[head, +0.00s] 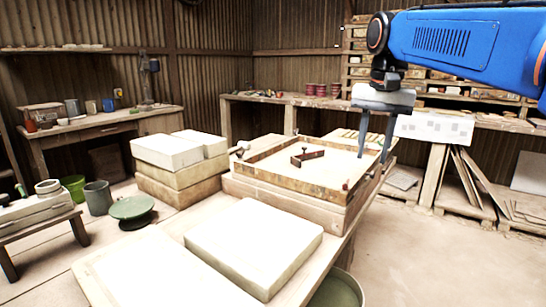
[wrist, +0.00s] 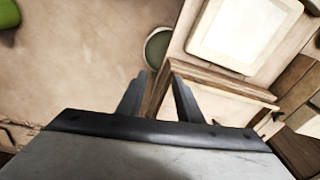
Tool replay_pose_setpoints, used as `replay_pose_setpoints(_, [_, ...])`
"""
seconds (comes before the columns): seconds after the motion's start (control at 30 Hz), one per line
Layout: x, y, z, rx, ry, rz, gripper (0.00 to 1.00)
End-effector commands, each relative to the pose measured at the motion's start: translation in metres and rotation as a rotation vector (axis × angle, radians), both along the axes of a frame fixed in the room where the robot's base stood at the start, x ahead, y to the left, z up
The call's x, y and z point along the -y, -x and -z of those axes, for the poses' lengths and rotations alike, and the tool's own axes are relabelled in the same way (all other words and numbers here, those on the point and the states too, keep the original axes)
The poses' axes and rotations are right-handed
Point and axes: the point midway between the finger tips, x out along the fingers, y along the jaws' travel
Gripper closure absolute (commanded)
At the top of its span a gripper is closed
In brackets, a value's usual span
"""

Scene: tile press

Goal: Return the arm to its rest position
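My gripper (head: 374,157) hangs from my blue arm at the upper right of the head view, its two fingers pointing down. The fingers are apart with nothing between them. They are in front of or over the right end of the wood-framed press bed (head: 265,177); the exact height above it is unclear. In the wrist view my gripper (wrist: 159,75) also shows parted, empty fingers, with floor and the table's edge beyond. A small dark-red handled block (head: 308,158) lies on the pale bed surface.
A large white slab (head: 254,243) lies on the table in front of the press. Stacked pale blocks (head: 168,150) stand to its left. A green basin (head: 338,290) sits low by the table's front edge; it also shows in the wrist view (wrist: 157,48). Floor at the right is open.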

Motion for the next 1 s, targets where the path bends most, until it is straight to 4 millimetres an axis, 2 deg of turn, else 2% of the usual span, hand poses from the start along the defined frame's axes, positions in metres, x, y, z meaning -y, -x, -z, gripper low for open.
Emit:
replay_pose_setpoints(0.03, [0.004,0.016,0.009,0.015,0.002,-0.021,0.67])
replay_pose_setpoints(0.37, [0.021,0.097,0.086,0.116,0.029,-0.173,0.67])
replay_pose_setpoints(0.7, [0.033,0.180,0.187,0.218,0.079,-0.328,0.67])
replay_pose_setpoints(0.9, [0.038,0.219,0.245,0.269,0.111,-0.405,0.67])
replay_pose_setpoints(1.0, [0.039,0.230,0.264,0.284,0.123,-0.429,0.67])
